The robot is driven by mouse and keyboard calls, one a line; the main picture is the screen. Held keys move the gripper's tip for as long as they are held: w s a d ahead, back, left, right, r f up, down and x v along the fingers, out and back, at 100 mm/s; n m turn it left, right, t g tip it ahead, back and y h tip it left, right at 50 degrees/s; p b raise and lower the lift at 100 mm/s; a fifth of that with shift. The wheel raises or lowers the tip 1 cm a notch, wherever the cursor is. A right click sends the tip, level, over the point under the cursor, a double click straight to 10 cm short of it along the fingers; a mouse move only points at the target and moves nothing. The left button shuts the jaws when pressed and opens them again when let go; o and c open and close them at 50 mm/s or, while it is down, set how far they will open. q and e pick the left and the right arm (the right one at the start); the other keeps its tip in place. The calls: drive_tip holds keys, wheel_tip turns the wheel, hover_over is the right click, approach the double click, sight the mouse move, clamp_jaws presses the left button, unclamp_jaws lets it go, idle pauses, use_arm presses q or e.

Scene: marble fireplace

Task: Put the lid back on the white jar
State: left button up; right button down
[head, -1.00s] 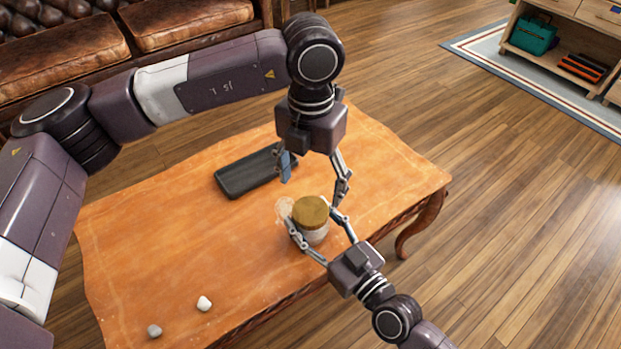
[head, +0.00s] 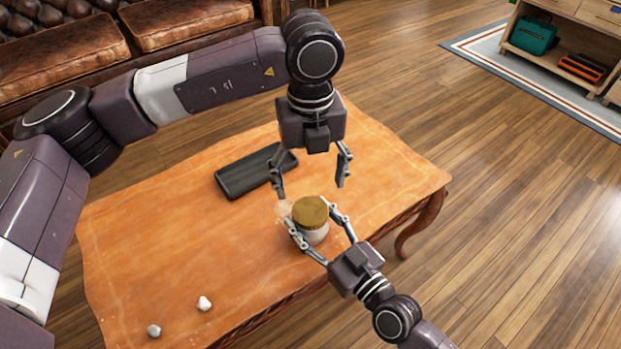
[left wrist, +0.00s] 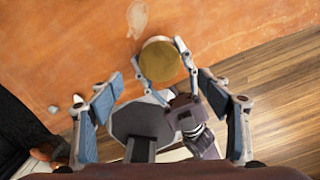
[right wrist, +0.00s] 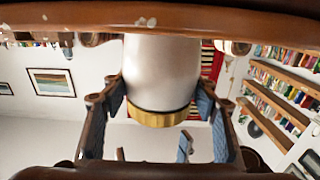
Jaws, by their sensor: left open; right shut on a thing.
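The white jar (head: 314,237) stands upright near the table's front right edge, with the gold lid (head: 310,212) resting level on its top. My right gripper (head: 310,214) is shut around the jar, one finger on each side. The right wrist view, upside down, shows the jar's white body (right wrist: 162,68) and the lid (right wrist: 162,117) against it. My left gripper (head: 311,188) is open and empty above and just behind the jar, pointing down. In the left wrist view the round lid top (left wrist: 160,61) lies a little beyond the open fingers.
A dark flat tray-like object (head: 254,172) lies behind the jar on the orange-brown table (head: 190,240). Two small pale lumps (head: 204,303) (head: 154,331) lie near the front left. A pale patch (left wrist: 137,18) shows beside the jar. The table's middle left is clear.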

sight(311, 210)
use_arm(q)
drive_tip(key=shift+f, duration=4)
drive_tip(key=shift+c, duration=0.3)
drive_tip(key=c, duration=1.2)
drive_tip(key=shift+o, duration=0.2)
drive_tip(key=m, duration=0.4)
drive_tip(key=shift+o, duration=0.2)
drive_tip(key=m, duration=1.3)
drive_tip(key=shift+m, duration=0.4)
drive_tip(key=shift+c, duration=0.2)
